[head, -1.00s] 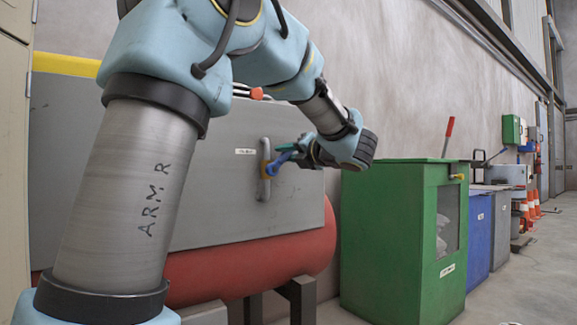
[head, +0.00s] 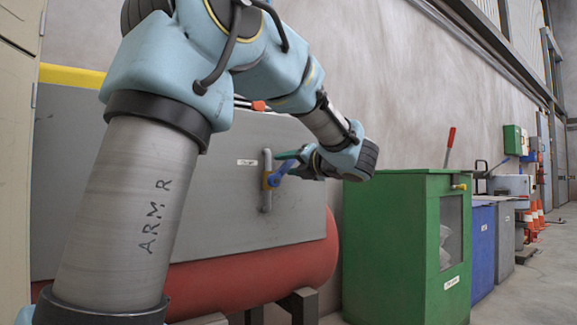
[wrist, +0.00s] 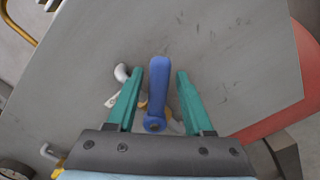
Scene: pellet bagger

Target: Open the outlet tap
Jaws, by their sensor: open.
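The outlet tap has a blue lever handle (head: 283,172) on a short grey pipe (head: 266,200), fixed to the front of a grey panel. In the head view the lever slants up to the right. My gripper (head: 290,160) is at the lever. In the wrist view the blue lever (wrist: 158,82) stands lengthwise between the two green fingers of my open gripper (wrist: 157,90), with a visible gap on each side. A brass-coloured part (wrist: 143,106) and the pale pipe (wrist: 122,72) show behind and left of the lever, partly hidden by a finger.
The grey panel (head: 225,200) sits above a red tank (head: 300,265). A green cabinet (head: 395,240) stands close to the right of the tank. Blue (head: 480,250) and grey bins stand beyond it. Open floor lies at far right.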

